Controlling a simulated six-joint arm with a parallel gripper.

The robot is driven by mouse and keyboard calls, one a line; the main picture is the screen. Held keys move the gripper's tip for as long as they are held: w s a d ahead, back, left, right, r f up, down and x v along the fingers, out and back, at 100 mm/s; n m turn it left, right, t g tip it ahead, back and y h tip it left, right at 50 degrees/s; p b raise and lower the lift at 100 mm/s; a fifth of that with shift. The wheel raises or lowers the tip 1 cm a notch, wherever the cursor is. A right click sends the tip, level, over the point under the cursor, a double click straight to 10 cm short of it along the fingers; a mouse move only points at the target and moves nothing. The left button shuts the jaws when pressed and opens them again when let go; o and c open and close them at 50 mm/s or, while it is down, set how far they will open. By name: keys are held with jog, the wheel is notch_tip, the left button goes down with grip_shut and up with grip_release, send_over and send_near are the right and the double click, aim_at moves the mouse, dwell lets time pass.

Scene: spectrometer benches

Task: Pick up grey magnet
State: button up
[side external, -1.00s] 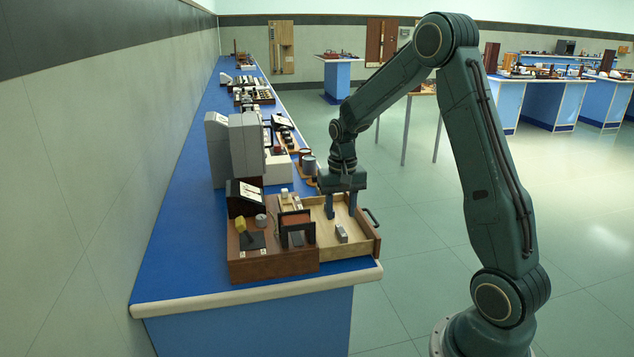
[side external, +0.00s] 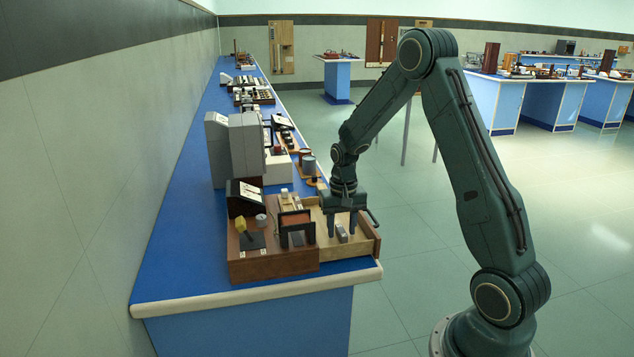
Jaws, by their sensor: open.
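The grey magnet (side external: 341,233) is a small grey block lying in the open light-wood drawer (side external: 361,244) at the right of the brown wooden box. My gripper (side external: 341,230) points down into the drawer. Its two dark fingers are open and appear to stand on either side of the magnet, or just behind it. I cannot tell whether either finger touches it. The magnet rests on the drawer floor.
The brown box (side external: 262,268) carries a dark frame with a reddish coil (side external: 294,218) and a yellow-topped piece (side external: 240,225), just left of my gripper. Grey instruments (side external: 246,145) stand behind on the blue bench (side external: 190,230). Open floor lies right of the drawer.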

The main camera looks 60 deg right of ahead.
aim_at(342, 230)
dwell(0.4)
grip_shut()
jog(key=shift+r, duration=0.1)
notch_tip(342, 230, up, 20)
dwell(0.8)
dwell(0.5)
